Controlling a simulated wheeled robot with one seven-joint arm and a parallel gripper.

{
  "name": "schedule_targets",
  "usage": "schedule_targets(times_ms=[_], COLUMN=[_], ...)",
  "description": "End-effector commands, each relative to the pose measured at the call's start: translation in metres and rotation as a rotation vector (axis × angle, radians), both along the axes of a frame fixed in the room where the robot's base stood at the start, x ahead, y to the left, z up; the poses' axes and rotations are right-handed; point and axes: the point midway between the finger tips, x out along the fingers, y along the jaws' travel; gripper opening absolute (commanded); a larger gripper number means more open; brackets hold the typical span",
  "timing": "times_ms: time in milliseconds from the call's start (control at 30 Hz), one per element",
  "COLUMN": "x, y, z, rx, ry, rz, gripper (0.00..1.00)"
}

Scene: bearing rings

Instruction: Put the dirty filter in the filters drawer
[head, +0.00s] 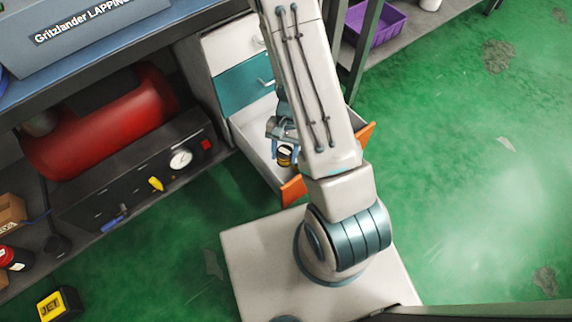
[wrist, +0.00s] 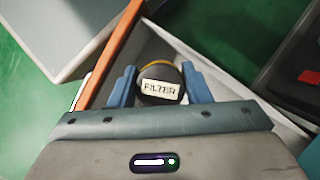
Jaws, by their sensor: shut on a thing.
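The filter (wrist: 161,72) is a dark round cylinder with a yellow rim and a label reading "FILTER". In the wrist view the orange front edge (wrist: 108,55) runs along the left. I cannot tell whether the filter touches the drawer floor. My arm hides part of the drawer.
A closed teal drawer (head: 244,86) and a white one (head: 232,42) are above the open drawer. A red tank (head: 100,125) and a black gauge panel (head: 140,170) stand under the bench to the left. A purple bin (head: 375,22) is at the back. Green floor is clear on the right.

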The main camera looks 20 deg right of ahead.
Motion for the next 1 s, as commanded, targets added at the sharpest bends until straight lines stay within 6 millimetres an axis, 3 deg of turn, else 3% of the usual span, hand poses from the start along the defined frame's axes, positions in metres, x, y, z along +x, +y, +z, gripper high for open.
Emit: schedule_targets(times_ms=[33,100,300,533,733,1000], x=[-0.001,-0.001,0.0,0.0,0.0,0.001], y=[0.0,0.0,-0.001,-0.001,-0.001,-0.001], z=[-0.022,-0.04,-0.075,-0.09,-0.119,-0.119], rx=[-0.001,0.0,0.001,0.0,0.001,0.0], ry=[0.004,0.004,0.001,0.0,0.001,-0.001], rz=[0.0,0.002,0.0,-0.002,-0.001,0.0], gripper=[0.2,0.2,0.2,0.2,0.2,0.2])
